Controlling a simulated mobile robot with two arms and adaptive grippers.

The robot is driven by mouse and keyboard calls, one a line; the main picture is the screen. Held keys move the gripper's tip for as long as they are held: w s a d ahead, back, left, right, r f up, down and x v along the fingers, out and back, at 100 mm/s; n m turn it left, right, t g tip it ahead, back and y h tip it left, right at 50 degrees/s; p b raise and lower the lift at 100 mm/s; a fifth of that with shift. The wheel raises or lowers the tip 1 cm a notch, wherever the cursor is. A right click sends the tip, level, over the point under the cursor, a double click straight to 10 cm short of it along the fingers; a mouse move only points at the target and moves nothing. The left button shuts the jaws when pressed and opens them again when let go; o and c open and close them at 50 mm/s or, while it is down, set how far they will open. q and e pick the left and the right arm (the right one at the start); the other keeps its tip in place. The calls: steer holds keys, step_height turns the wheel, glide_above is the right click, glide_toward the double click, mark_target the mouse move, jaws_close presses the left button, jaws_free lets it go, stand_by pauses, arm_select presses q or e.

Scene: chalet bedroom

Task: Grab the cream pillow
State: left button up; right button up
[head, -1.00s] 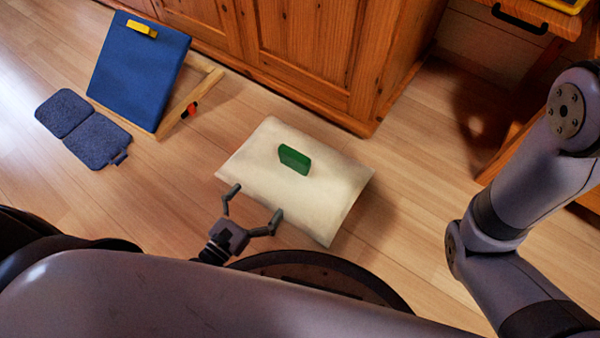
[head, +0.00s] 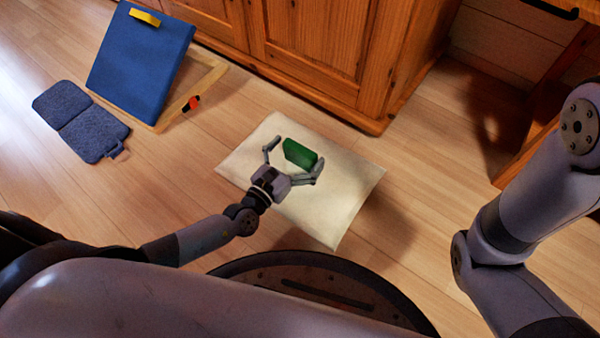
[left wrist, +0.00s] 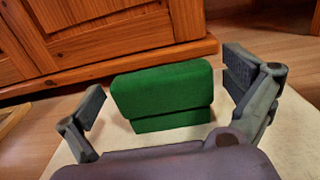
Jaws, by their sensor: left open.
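The cream pillow (head: 335,205) lies flat on the wooden floor in front of the cabinet. A green block (head: 300,154) stands up from the middle of its top. My left gripper (head: 292,163) is open over the pillow, its fingers spread to either side of the green block. In the left wrist view, the green block (left wrist: 165,95) is between the two open fingers, with gaps on both sides, and the cream pillow (left wrist: 245,130) lies behind and beneath. My right arm shows at the right edge of the head view, but its gripper does not.
A wooden cabinet (head: 310,50) stands just behind the pillow. At the upper left, a blue board (head: 140,65) with a yellow block (head: 145,17) leans on a wooden frame. A folded dark blue pad (head: 80,122) lies beside it. The floor right of the pillow is clear.

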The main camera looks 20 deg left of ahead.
arm_select(q)
steer(key=shift+w+d, duration=0.1)
steer(key=shift+w, duration=0.3)
steer(key=c, duration=1.8)
steer(key=shift+r, duration=0.1)
steer(key=shift+r, duration=0.1)
